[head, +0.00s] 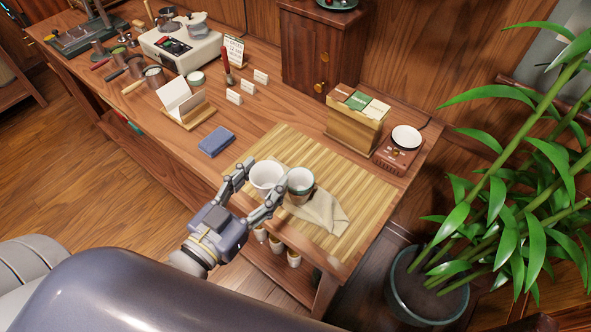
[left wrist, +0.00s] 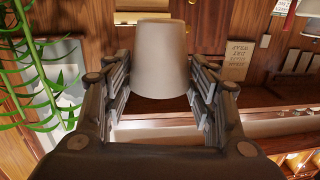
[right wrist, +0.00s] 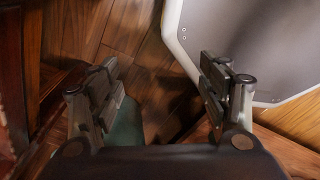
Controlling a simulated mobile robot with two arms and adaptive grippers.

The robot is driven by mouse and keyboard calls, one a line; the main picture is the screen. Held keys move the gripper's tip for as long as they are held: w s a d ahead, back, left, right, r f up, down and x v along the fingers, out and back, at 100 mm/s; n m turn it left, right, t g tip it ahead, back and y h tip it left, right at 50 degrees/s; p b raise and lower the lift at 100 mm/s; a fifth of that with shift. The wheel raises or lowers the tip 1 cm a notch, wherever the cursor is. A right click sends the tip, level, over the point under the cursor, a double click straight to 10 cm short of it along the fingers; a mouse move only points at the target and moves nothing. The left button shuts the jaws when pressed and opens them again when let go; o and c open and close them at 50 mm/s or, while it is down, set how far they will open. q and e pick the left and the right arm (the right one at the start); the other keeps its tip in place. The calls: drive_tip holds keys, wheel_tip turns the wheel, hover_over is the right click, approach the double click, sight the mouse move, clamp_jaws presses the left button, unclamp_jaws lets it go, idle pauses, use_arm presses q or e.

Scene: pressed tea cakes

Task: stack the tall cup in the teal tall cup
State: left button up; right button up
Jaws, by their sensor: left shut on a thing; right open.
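A white tall cup (head: 266,175) is held upright between the fingers of my left gripper (head: 262,178), over the front of the bamboo mat. The same cup fills the upper middle of the left wrist view (left wrist: 160,60), which looks upside down, with the fingers on both sides of it. The teal tall cup (head: 300,183) stands just right of the held cup, with a pale inside and a darker outer wall. The two cups look close together; I cannot tell whether they touch. My right gripper (right wrist: 160,85) is open and empty, pointing at the floor, and is not seen in the head view.
The bamboo mat (head: 350,185) has free room to the right. A cream cloth (head: 325,212) lies beside the teal cup. A blue booklet (head: 216,141), a wooden box (head: 355,122) and a red-brown box with a white dish (head: 398,155) stand around the mat.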

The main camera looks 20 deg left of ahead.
sight(281, 175)
use_arm(q)
drive_tip(key=w+d, duration=0.1)
drive_tip(key=w+d+p, duration=0.1)
drive_tip(key=w, duration=0.1)
drive_tip(key=w+d, duration=0.1)
drive_tip(key=w, duration=0.1)
drive_tip(key=shift+w+d+f, duration=0.1)
drive_tip(key=shift+w+d, duration=0.05)
drive_tip(key=shift+d, duration=0.1)
drive_tip(key=f, duration=0.1)
drive_tip(key=w+f+p, duration=0.1)
drive_tip(key=d+f, duration=0.1)
drive_tip(key=f, duration=0.1)
drive_tip(key=shift+w, duration=0.3)
use_arm(e)
drive_tip(key=r, duration=0.1)
drive_tip(key=a+r, duration=0.1)
drive_tip(key=r, duration=0.1)
drive_tip(key=shift+w, duration=0.1)
drive_tip(key=shift+d, duration=0.1)
use_arm(q)
drive_tip(key=shift+f, duration=0.6)
drive_tip(key=o, duration=1.1)
use_arm(e)
drive_tip(key=shift+f, duration=0.25)
use_arm(q)
drive_tip(key=shift+r, duration=0.1)
